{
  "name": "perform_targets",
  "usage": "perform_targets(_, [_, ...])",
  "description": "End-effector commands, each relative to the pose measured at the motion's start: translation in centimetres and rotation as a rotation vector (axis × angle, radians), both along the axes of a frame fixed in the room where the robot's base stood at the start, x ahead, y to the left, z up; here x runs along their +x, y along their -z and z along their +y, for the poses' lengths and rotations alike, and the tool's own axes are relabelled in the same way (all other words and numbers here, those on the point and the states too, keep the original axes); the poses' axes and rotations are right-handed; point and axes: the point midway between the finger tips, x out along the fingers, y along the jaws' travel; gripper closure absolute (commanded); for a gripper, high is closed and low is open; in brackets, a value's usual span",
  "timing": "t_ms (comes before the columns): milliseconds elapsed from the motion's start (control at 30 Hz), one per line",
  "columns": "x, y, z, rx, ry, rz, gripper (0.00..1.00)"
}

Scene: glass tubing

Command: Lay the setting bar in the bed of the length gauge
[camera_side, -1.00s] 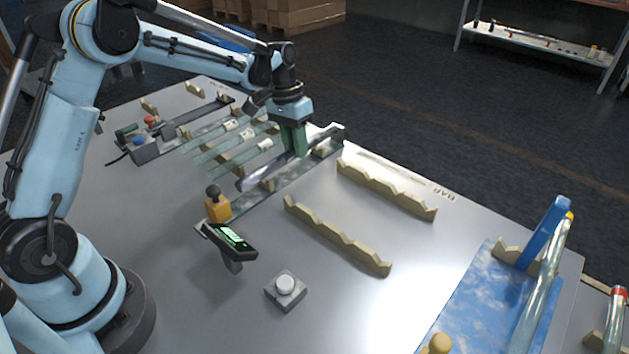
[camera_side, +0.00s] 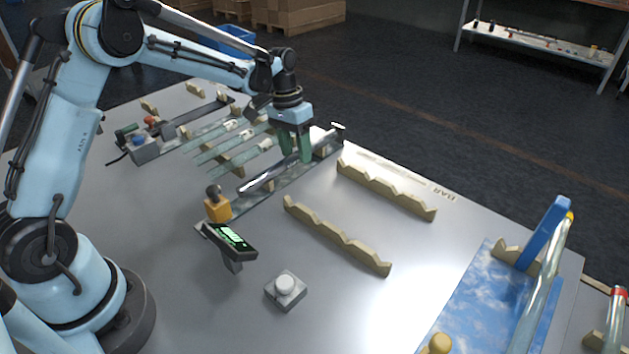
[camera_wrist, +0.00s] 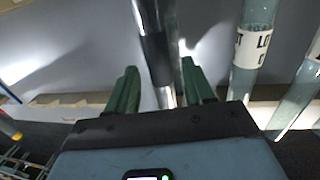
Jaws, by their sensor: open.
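The setting bar (camera_side: 262,179), a shiny steel rod, lies lengthwise along the length gauge (camera_side: 285,183), apparently in its bed; the exact seating is too small to tell. The gauge is a long grey rail with an orange block and dark knob (camera_side: 217,204) at its near end and a stop (camera_side: 338,128) at its far end. My gripper (camera_side: 296,158) is open, with its green fingers low over the far part of the bar. In the wrist view, the bar (camera_wrist: 155,45), with a dark band, runs between my parted fingers (camera_wrist: 160,90), with gaps on both sides.
Labelled glass tubes (camera_side: 240,157) lie on a rack left of the gauge; one shows close by in the wrist view (camera_wrist: 257,50). Two notched cream racks (camera_side: 340,238) to the right are empty. A display (camera_side: 231,237) and a button box (camera_side: 285,290) stand in front.

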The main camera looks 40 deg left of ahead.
Motion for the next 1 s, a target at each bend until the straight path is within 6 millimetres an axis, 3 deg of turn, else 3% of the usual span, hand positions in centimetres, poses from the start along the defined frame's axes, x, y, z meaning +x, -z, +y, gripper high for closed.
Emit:
perform_targets(167, [0.0, -1.3, 0.0, 0.000, 0.000, 0.000, 0.48])
perform_targets(700, [0.0, -11.1, 1.6, 0.000, -0.001, 0.000, 0.48])
perform_targets(1000, [-0.2, -13.2, 1.7, 0.004, -0.001, -0.007, 0.48])
